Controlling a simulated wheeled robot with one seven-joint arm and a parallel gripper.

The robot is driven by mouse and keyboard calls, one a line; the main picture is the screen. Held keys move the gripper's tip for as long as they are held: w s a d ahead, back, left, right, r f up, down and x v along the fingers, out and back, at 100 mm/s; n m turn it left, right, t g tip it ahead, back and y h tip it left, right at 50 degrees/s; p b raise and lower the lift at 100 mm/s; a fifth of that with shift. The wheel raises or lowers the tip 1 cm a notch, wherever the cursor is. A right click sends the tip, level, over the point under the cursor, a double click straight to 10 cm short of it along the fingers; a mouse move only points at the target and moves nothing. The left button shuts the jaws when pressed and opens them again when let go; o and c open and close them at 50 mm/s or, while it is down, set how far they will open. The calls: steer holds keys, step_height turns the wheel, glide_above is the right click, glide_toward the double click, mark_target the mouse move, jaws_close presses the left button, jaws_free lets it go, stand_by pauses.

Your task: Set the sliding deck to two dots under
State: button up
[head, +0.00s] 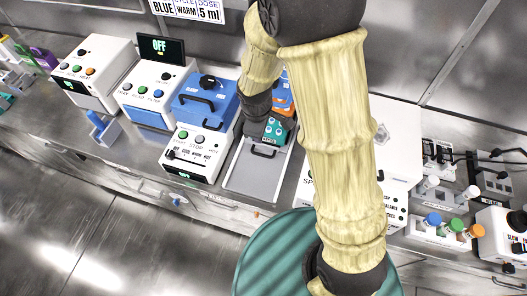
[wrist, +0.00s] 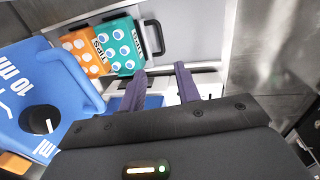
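The sliding deck is a grey plate (head: 250,178) with a black bar handle (head: 264,151), in the middle of the bench in the head view. A teal tips box (head: 275,131) and an orange box (head: 283,103) stand at its far end. In the wrist view the teal box (wrist: 122,45), orange box (wrist: 83,50) and handle (wrist: 153,38) show at the top. My gripper (wrist: 160,85) has two purple fingers, spread apart with nothing seen between them, apart from the handle in the picture. No dot marks on the deck can be made out.
A white machine with a blue lid (head: 203,100) stands directly left of the deck; its lid (wrist: 50,90) fills the wrist view's left. A partly hidden white machine (head: 393,130) is to the right. A wall card (head: 195,8) reads BLUE, WARM, 5 ml.

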mark_target(263, 155)
steer(key=shift+f, duration=0.1)
steer(key=w+f, duration=0.1)
steer(key=f, duration=0.4)
steer(key=w+f+p, duration=0.1)
steer(key=f, duration=0.5)
steer(key=w+d+f+p, duration=0.1)
steer(key=f, duration=0.5)
jaws_close()
